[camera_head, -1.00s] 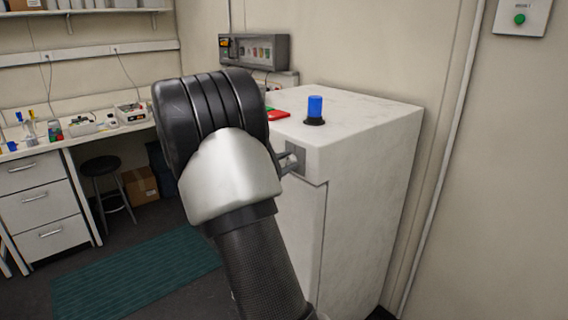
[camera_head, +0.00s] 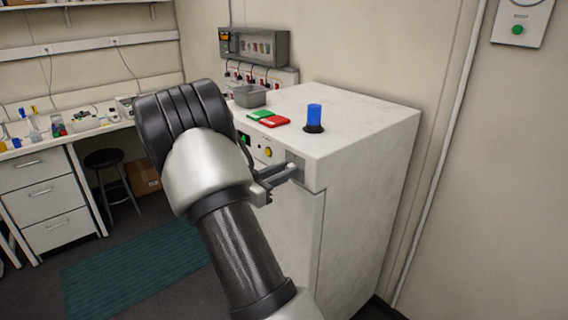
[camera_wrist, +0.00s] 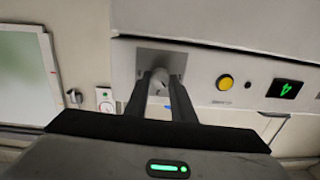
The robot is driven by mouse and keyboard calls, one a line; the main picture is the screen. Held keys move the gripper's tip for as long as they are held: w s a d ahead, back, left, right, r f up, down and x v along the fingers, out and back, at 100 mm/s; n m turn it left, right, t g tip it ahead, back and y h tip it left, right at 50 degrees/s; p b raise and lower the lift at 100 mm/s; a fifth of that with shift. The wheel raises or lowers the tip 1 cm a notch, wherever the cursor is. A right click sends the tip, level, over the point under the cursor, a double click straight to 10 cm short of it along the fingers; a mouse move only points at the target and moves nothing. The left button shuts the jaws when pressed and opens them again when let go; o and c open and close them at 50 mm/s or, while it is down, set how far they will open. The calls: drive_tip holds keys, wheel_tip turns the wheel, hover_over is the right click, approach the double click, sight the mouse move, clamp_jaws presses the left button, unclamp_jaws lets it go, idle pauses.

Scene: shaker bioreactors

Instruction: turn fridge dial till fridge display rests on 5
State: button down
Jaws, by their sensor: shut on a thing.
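The white fridge (camera_head: 365,170) stands in the middle of the head view. The fridge display (camera_wrist: 285,88) is black with a green digit, upside down in the wrist view, that looks like a 4. In the head view the display (camera_head: 244,139) is partly hidden by my arm.
A yellow button (camera_wrist: 225,82) sits between dial and display. On the fridge top are a blue cylinder (camera_head: 314,115), a red-and-green item (camera_head: 268,118) and a grey tray (camera_head: 250,98). A wall stands right of the fridge; a stool (camera_head: 104,160) stands at the left.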

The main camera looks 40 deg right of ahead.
drive_tip(key=shift+n+p, duration=0.45)
drive_tip(key=shift+n, duration=0.15)
drive_tip(key=c, duration=1.5)
unclamp_jaws()
drive_tip(key=shift+a, duration=0.1)
drive_tip(key=a, duration=0.5)
drive_tip(key=s+a+b, duration=0.1)
drive_tip(key=a, duration=0.5)
drive_tip(key=s+a+b, duration=0.1)
drive_tip(key=a, duration=0.5)
drive_tip(key=shift+r, duration=0.3)
